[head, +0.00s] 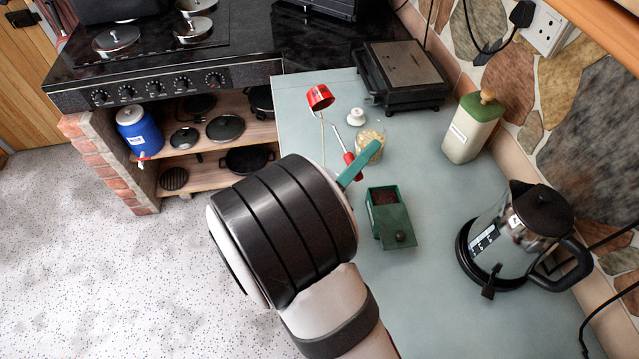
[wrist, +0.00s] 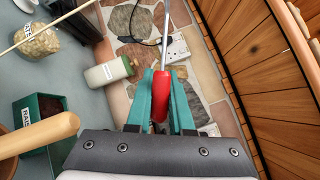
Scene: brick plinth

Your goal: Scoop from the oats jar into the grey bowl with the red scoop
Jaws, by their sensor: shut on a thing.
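My gripper (head: 354,170) has green fingers, shut on the red handle of the red scoop (wrist: 161,95). The scoop's metal shaft runs away from the fingers, and its red cup (head: 320,97) is over the far left of the worktop in the head view. The oats jar (head: 371,136) is open glass with pale oats, just beyond the fingers. It also shows at the upper left of the wrist view (wrist: 36,44). I cannot make out the grey bowl in either view; my arm covers part of the worktop.
A green box of dark contents (head: 388,213), a kettle (head: 515,235), a green-topped canister (head: 473,127), a white lid (head: 356,117) and a black grill (head: 403,72) stand on the grey worktop (head: 425,290). A thin wooden stick (wrist: 62,20) crosses near the jar.

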